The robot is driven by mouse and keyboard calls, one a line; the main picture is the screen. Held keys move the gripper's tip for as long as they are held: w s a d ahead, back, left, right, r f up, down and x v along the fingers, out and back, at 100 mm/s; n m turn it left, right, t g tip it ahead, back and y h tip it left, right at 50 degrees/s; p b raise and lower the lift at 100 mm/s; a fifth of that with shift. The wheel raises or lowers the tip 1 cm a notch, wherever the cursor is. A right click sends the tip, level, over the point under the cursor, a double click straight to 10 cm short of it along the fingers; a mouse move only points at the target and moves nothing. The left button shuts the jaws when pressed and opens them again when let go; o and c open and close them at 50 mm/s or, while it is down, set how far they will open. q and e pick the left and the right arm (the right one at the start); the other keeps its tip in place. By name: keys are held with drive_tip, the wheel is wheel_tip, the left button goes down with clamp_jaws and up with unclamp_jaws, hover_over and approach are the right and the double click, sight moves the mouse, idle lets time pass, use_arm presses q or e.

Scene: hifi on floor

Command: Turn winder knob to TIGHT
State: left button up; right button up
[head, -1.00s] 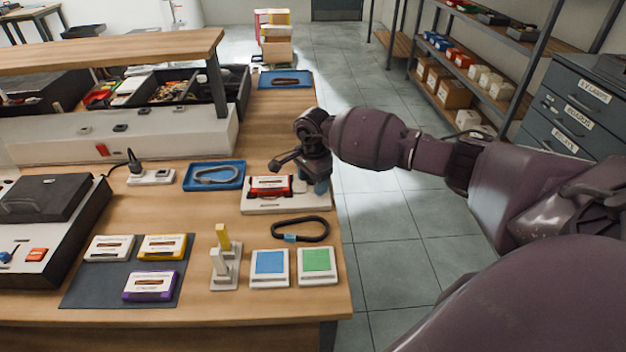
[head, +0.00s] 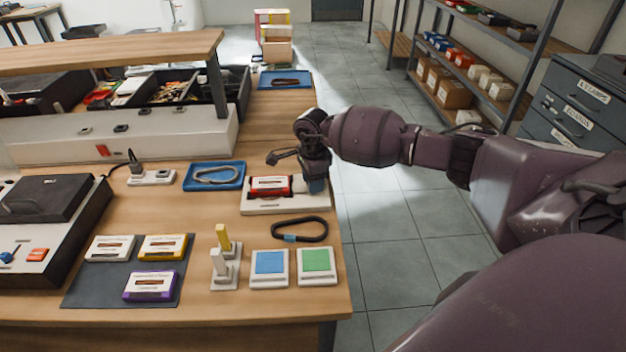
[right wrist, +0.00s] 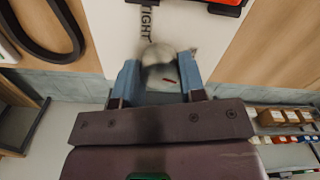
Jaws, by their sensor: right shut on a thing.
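The winder is a white base plate (head: 262,209) near the bench's right edge, with a red cassette (head: 270,186) on it. The winder knob (right wrist: 160,62) is pale and rounded with a small red mark, blurred in the right wrist view. The word TIGHT (right wrist: 147,20) is printed on the plate just beyond the knob, left of centre. My right gripper (right wrist: 159,78) has its blue fingers on either side of the knob and is shut on it. In the head view my right gripper (head: 317,186) points down at the plate's right end and hides the knob. My left gripper is not in view.
A black belt loop (head: 300,221) lies just in front of the winder. Blue (head: 269,284) and green (head: 317,281) pads and a grey stand with a yellow-topped post (head: 223,237) are nearer. A blue tray (head: 213,186) is left. Open floor lies right of the bench.

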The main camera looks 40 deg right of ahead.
drive_tip(key=m, duration=0.3)
drive_tip(key=shift+r+m+p, duration=0.1)
drive_tip(key=shift+m+p, duration=0.25)
drive_tip(key=shift+m, duration=1.05)
drive_tip(key=shift+m+p, duration=0.5)
drive_tip(key=shift+m, duration=0.3)
drive_tip(key=m, duration=0.2)
drive_tip(key=shift+m+p, duration=0.3)
drive_tip(key=shift+p, duration=0.1)
drive_tip(key=shift+m+p, duration=0.45)
drive_tip(key=shift+m, duration=0.85)
drive_tip(key=o, duration=0.9)
